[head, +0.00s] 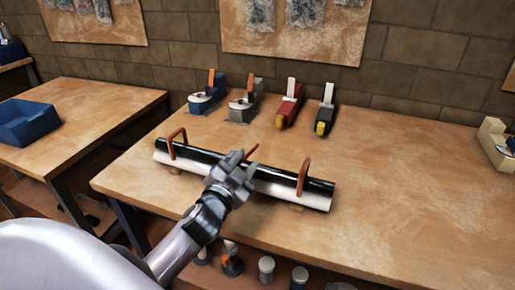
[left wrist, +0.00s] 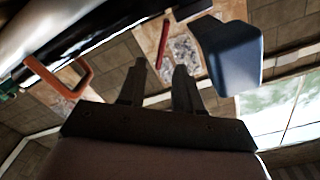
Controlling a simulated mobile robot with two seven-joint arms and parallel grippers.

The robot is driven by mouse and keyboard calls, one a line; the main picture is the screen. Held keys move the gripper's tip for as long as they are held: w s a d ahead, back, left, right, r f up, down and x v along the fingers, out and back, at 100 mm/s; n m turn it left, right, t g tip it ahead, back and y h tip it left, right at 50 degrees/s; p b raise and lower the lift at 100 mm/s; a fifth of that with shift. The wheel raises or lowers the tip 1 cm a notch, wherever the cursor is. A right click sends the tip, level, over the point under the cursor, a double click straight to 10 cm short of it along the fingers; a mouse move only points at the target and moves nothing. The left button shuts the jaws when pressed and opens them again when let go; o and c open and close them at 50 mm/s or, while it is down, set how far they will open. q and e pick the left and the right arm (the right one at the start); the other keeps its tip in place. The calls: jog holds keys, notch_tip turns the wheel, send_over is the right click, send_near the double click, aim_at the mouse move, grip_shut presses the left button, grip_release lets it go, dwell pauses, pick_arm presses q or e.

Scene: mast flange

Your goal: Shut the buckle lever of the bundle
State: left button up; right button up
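The bundle (head: 275,185), a black tube and a white tube side by side, lies across the table. A brown-orange hoop stands near each end, the left hoop (head: 172,143) and the right hoop (head: 303,178). The thin red buckle lever (head: 252,152) sticks up at the bundle's middle, partly hidden by my gripper. In the left wrist view the lever (left wrist: 163,43) shows beyond the fingertips, apart from them. My left gripper (head: 240,165) is over the bundle's middle; its fingers (left wrist: 157,75) are apart with nothing between them. My right gripper is not seen.
Several clamp-like tools stand behind the bundle, among them a blue one (head: 205,95) and a red one (head: 288,108). A blue bin (head: 28,122) sits on the left table. The table right of the bundle (head: 420,190) is clear.

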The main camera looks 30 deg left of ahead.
aim_at(252, 151)
pick_arm(q)
jog(key=shift+x, duration=3.1)
jog(key=shift+d, duration=0.1)
grip_shut()
